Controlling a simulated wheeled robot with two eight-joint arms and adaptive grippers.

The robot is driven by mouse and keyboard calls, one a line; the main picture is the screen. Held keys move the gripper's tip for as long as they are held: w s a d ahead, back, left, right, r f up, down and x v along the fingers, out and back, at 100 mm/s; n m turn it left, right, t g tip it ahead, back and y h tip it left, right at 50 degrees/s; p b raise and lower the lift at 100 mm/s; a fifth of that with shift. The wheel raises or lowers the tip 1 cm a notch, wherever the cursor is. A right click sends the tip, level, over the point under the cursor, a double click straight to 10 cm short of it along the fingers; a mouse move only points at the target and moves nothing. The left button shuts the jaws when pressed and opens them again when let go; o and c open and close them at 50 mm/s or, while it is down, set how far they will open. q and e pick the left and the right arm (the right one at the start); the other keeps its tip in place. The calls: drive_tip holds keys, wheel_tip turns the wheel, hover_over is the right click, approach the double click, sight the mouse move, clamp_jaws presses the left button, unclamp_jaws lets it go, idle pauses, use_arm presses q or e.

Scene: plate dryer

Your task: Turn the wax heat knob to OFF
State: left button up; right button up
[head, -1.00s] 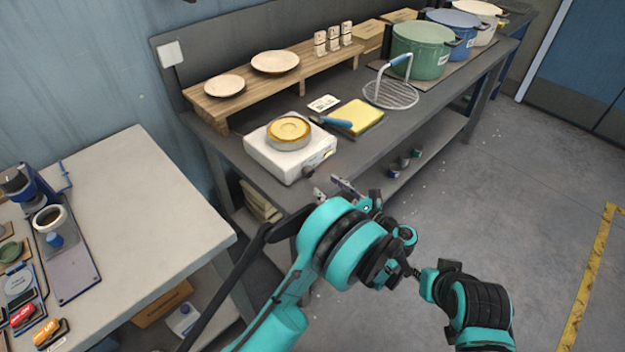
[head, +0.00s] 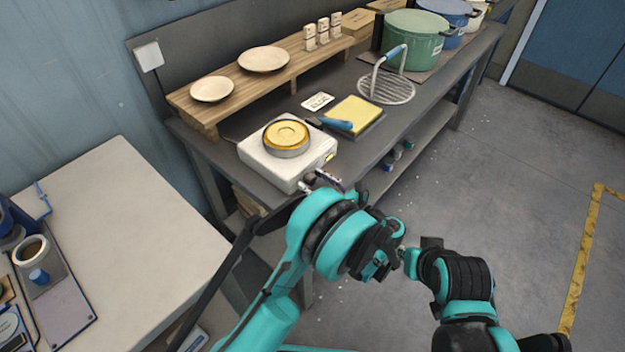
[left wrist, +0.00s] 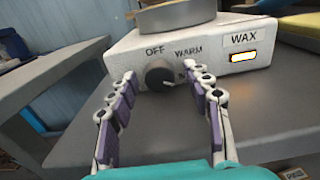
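The white wax heater (head: 288,160) stands at the near left end of the dark bench, with a round pan of yellow wax (head: 286,135) on top. In the left wrist view its front face shows the black knob (left wrist: 159,75) between the labels OFF and WARM, and a WAX label with a lit lamp (left wrist: 242,57). The knob's pointer direction is not clear to me. My left gripper (left wrist: 160,88) is open, its fingers either side of and below the knob, apart from it. In the head view this gripper (head: 318,182) is at the heater's front. My right gripper is not clearly seen.
A yellow block (head: 356,112) with a blue-handled tool lies right of the heater, near a card (head: 317,101) and a wire rack (head: 386,88). A wooden shelf (head: 290,70) with plates is behind. A pale table (head: 120,235) stands at left.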

use_arm(q)
clamp_jaws()
drive_tip(key=n, duration=0.5)
drive_tip(key=shift+w+n, duration=0.1)
drive_tip(key=shift+n, duration=0.3)
unclamp_jaws()
wheel_tip(320, 180, up, 10)
idle(0.4)
